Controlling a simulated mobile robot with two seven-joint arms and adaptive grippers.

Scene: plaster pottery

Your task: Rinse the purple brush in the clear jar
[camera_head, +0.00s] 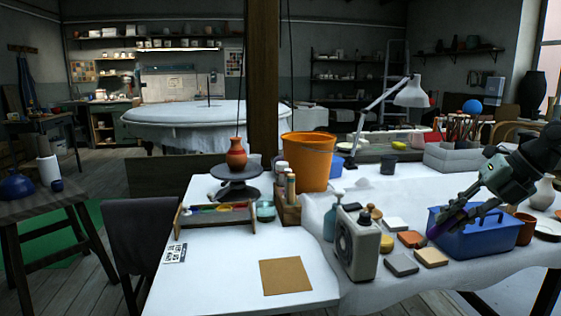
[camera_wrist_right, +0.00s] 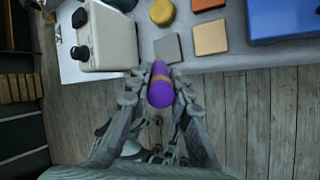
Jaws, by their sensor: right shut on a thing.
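My right gripper (camera_head: 453,218) is shut on the purple brush (camera_head: 435,229) in front of the blue toolbox at the right of the head view. In the right wrist view the purple brush (camera_wrist_right: 161,93) shows as a thick purple piece with an orange band, between the fingers of my right gripper (camera_wrist_right: 160,78). Its bristles cannot be made out. A small clear, teal-tinted jar (camera_head: 265,212) stands on the white table at the left, beside the paint box, well away from the brush. My left gripper is in neither view.
The blue toolbox (camera_head: 485,238) is close to my right gripper. A turntable with a vase (camera_head: 236,154) stands behind the paint box (camera_head: 212,219). A brown board (camera_head: 286,276) lies in front.

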